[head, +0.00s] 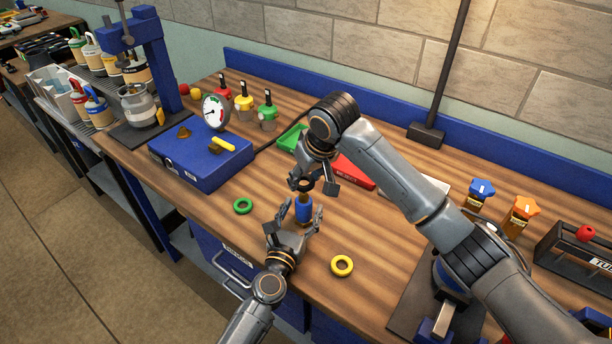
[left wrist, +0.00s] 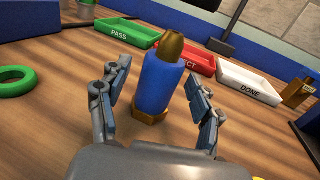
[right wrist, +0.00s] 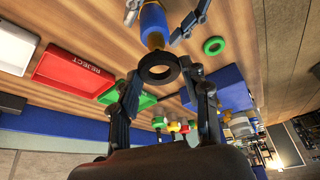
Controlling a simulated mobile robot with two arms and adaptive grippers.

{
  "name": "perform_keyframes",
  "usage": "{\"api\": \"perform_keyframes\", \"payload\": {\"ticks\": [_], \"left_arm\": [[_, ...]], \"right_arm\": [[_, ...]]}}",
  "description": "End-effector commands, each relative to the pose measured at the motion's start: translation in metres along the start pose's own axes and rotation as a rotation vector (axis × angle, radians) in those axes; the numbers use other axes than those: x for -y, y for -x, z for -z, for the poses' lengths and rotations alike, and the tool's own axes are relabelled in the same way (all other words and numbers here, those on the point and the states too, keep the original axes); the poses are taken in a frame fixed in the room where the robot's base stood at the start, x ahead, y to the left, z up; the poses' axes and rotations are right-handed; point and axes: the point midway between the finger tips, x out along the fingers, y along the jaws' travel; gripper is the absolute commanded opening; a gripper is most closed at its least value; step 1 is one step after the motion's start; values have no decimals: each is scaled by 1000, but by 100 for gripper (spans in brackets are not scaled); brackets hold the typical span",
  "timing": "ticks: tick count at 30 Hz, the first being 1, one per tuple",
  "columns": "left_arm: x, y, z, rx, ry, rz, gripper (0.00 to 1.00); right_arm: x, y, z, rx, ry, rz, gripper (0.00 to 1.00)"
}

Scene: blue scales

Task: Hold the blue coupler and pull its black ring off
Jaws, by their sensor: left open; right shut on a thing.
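The blue coupler (head: 304,211) stands upright on the workbench, with a brass top and brass foot. In the left wrist view the coupler (left wrist: 164,85) bears no ring. My left gripper (left wrist: 157,88) is open, its fingers on either side of the coupler with gaps to both; it also shows in the head view (head: 299,213). The black ring (right wrist: 160,83) is held between the fingertips of my right gripper (right wrist: 162,72). In the head view my right gripper (head: 306,187) is just above the coupler's top, and its fingers partly hide the ring.
A green ring (head: 243,206) and a yellow ring (head: 342,266) lie loose on either side. The blue gauge box (head: 190,165) is at left. A green tray (left wrist: 118,33), red tray (left wrist: 188,58) and white tray (left wrist: 247,82) are behind the coupler.

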Motion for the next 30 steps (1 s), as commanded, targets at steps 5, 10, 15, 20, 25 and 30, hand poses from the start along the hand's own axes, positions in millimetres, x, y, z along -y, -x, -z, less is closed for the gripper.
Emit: {"api": "perform_keyframes", "payload": {"ticks": [5,10,15,20,25,30], "left_arm": [[0,8,1,-2,2,0,65],[0,35,1,-2,3,-1,65],[0,74,2,-3,-1,1,65],[-1,102,1,-2,-3,1,65],[0,117,0,-1,-1,0,65],[0,120,0,0,-2,1,65]], "right_arm": [[0,0,0,0,0,0,17],[0,0,0,0,0,0,17],[0,0,0,0,0,0,17],[0,0,0,0,0,0,17],[0,0,0,0,0,0,17],[0,0,0,0,0,0,17]]}}
